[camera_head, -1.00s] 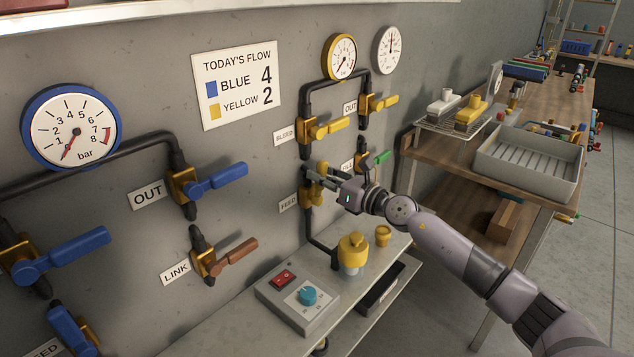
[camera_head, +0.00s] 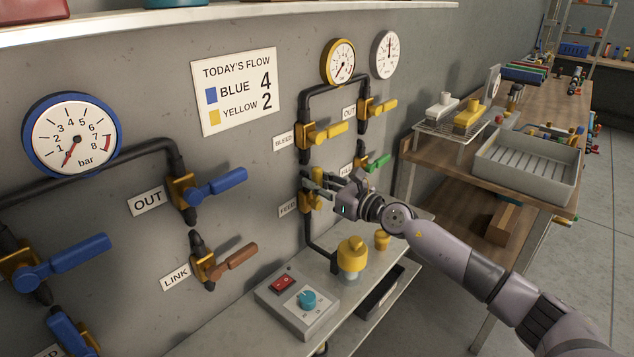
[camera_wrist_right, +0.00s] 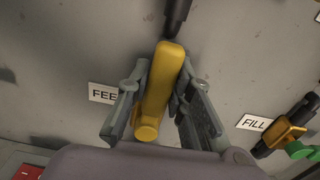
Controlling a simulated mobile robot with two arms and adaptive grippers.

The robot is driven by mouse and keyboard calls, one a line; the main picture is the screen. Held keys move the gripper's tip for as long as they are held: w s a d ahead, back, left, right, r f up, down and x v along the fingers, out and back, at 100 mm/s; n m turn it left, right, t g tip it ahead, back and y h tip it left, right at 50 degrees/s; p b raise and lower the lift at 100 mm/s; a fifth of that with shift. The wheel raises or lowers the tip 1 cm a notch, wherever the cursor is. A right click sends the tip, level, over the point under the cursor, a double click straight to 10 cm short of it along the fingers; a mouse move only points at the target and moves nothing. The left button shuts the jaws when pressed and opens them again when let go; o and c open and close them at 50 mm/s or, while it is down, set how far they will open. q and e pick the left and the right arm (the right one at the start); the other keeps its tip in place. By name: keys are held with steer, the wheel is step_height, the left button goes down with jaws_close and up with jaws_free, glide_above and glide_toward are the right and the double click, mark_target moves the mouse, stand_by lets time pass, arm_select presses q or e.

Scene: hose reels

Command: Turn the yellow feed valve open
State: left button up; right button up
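The yellow feed valve (camera_head: 306,202) sits on the black pipe beside the FEED label (camera_head: 288,208). My right gripper (camera_head: 317,180) is at this valve, its fingers pointing toward the wall. In the right wrist view, the yellow feed handle (camera_wrist_right: 160,88) lies between the two fingers (camera_wrist_right: 163,92). The handle points up toward the pipe end, leaning slightly right. The fingers are close on both sides; I cannot tell whether both press on it. In the head view the gripper partly hides the handle. My left gripper is out of view.
The yellow bleed valve (camera_head: 325,132) is just above, and the green-handled fill valve (camera_head: 375,163) is close to the right. Below, a shelf carries a yellow-capped jar (camera_head: 351,255), a yellow cup (camera_head: 382,240) and a control box (camera_head: 298,298).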

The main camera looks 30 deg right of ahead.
steer(key=o, duration=0.4)
steer(key=shift+o, duration=0.2)
steer(key=v, duration=1.2)
stand_by(0.5)
